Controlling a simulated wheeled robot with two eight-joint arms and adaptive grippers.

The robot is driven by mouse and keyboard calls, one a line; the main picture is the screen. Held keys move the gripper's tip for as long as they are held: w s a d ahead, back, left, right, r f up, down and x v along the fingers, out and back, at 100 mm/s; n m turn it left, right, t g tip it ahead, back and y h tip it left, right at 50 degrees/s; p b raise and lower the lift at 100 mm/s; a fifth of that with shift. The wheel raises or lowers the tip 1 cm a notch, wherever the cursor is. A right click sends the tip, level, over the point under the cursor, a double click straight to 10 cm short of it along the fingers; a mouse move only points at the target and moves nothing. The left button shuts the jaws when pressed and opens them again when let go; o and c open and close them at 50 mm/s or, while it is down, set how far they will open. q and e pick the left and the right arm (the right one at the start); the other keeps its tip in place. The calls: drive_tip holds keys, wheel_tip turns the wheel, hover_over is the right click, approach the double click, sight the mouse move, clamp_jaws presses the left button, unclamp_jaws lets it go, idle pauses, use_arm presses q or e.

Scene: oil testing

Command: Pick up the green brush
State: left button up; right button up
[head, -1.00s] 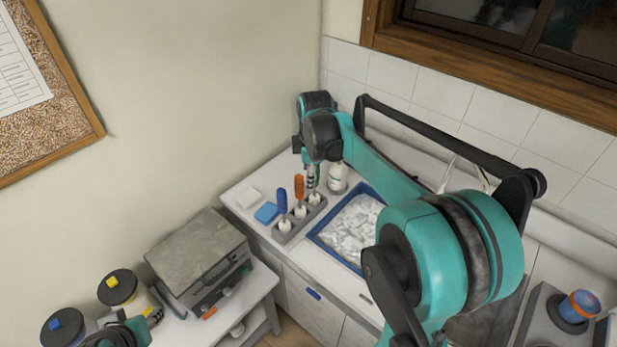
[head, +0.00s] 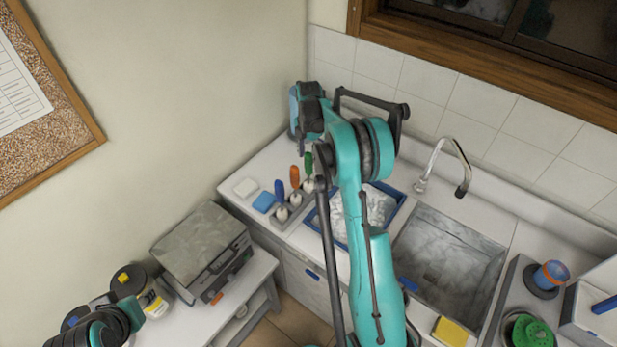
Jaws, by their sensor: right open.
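The green brush (head: 308,164) stands upright in a grey holder (head: 283,224) on the white counter. It is the rearmost in a row with an orange-handled brush (head: 295,178) and a blue-handled brush (head: 280,190). My right gripper (head: 301,146) is open, at the end of the right arm, just above and beside the top of the green brush in the picture. The wrist partly hides its fingers, and I cannot tell whether they touch the brush. Part of my left arm shows at the lower left; its gripper is not visible.
A blue-rimmed tray (head: 393,218) lies behind my right arm, with a sink (head: 450,262) and faucet (head: 440,160) to its right. A grey hotplate (head: 200,250) stands on the lower table.

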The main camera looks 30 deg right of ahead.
drive_tip(key=shift+f, duration=0.95)
clamp_jaws()
drive_tip(key=shift+r, duration=0.1)
